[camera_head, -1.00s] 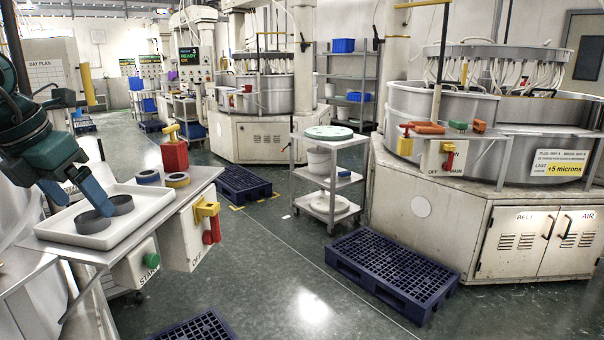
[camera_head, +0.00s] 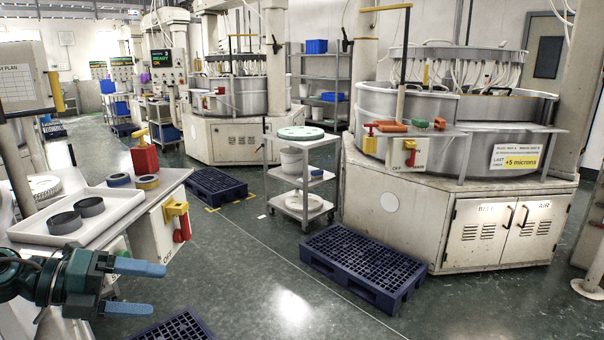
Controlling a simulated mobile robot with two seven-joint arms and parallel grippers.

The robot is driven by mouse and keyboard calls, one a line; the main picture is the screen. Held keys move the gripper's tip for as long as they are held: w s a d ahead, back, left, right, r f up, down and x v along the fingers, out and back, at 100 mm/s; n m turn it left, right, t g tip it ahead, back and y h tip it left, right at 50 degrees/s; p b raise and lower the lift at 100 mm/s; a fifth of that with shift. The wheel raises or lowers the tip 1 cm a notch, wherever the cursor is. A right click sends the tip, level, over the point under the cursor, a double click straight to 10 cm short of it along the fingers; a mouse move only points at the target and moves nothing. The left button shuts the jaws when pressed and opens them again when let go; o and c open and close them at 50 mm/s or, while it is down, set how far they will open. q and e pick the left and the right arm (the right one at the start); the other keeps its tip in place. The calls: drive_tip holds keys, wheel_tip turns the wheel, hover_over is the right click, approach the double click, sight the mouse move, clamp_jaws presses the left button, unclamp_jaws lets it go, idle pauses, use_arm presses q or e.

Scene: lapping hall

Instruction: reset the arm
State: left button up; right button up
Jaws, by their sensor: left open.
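My left gripper (camera_head: 140,288) is at the lower left, in front of and below the near edge of the white tray (camera_head: 125,208). Its two blue fingers point right and stand apart, with nothing between them. Two dark grey rings, a nearer ring (camera_head: 65,224) and a farther ring (camera_head: 89,206), lie in the tray, clear of the gripper. My right gripper is not in view.
A box with a red-and-yellow switch (camera_head: 178,222) hangs at the bench's front. Dark blue pallets (camera_head: 365,265) lie on the floor; open floor lies between.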

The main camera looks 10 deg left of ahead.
use_arm(q)
drive_tip(key=s+d+f+n+t+y, duration=0.2)
drive_tip(key=s+d+f+n, duration=0.1)
drive_tip(key=f+n, duration=0.5)
drive_tip(key=s+d+f+n+t+y+p, duration=0.1)
drive_tip(key=s+d+f+n+t+y, duration=0.1)
drive_tip(key=f+n, duration=0.6)
drive_tip(key=s+d+f+n+t+y+p, duration=0.1)
drive_tip(key=s+d+f+n+t+y, duration=0.1)
drive_tip(key=d+f+n, duration=0.4)
drive_tip(key=s+f+n+y, duration=0.1)
drive_tip(key=f+n+y, duration=0.1)
drive_tip(key=n, duration=0.3)
drive_tip(key=shift+s, duration=0.4)
drive_tip(key=s+d+f+n, duration=0.1)
drive_tip(key=d, duration=0.1)
drive_tip(key=s+d+f+n+g, duration=0.1)
drive_tip(key=s+d, duration=0.1)
drive_tip(key=s+d+f+g, duration=0.1)
drive_tip(key=d, duration=0.1)
drive_tip(key=shift+s+f+n+p, duration=0.2)
drive_tip(key=shift+s+n+p, duration=0.1)
drive_tip(key=shift+n+p, duration=0.1)
drive_tip(key=shift+c, duration=0.4)
